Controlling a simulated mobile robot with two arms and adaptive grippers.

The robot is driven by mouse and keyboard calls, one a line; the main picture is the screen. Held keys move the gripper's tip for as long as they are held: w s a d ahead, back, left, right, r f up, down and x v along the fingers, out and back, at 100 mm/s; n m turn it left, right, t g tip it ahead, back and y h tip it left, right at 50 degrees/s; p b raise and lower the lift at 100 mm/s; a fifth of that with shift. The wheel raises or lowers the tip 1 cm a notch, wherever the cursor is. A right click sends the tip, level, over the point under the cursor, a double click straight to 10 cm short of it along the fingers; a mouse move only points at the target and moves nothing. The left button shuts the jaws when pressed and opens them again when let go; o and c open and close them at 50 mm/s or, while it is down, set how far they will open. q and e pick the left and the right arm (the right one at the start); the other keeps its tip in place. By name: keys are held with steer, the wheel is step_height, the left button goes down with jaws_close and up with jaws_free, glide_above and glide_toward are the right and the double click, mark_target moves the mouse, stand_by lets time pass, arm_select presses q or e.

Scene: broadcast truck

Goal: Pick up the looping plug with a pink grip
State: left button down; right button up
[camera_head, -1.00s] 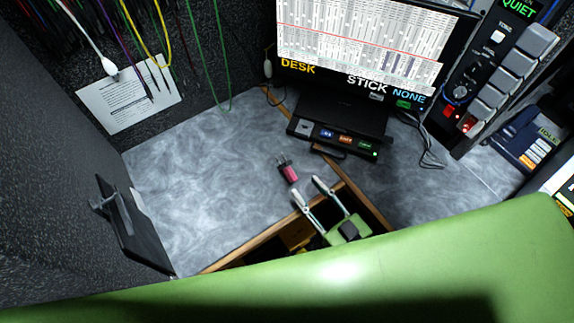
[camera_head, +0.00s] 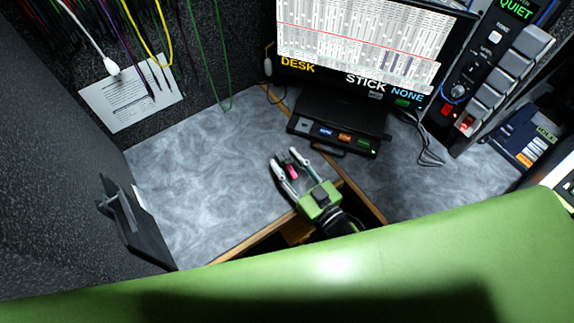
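The looping plug with a pink grip (camera_head: 292,171) lies on the grey marbled desk, below the monitor. Its dark metal end points up and to the left. My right gripper (camera_head: 287,156) is green with two pale fingers. It is open, with one finger on each side of the plug, and a gap shows between the fingers and the pink grip. I cannot tell how high the fingers are above the desk. My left gripper is not in view.
The grey desk (camera_head: 200,185) is clear to the left of the plug. A black button box (camera_head: 335,137) stands just behind it, under the monitor (camera_head: 360,45). A wooden edge (camera_head: 250,243) borders the desk in front. A dark panel (camera_head: 140,230) stands at left.

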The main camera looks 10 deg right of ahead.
jaws_close()
steer(key=shift+r, duration=0.1)
steer(key=shift+r, duration=0.6)
steer(key=s+a+r, duration=0.2)
steer(key=s+r, duration=0.4)
steer(key=s+a+r, duration=0.3)
steer(key=s+r, duration=0.2)
steer(key=s, duration=0.2)
steer(key=shift+a+r, duration=0.25)
steer(key=shift+r, duration=0.1)
steer(key=shift+w, duration=0.1)
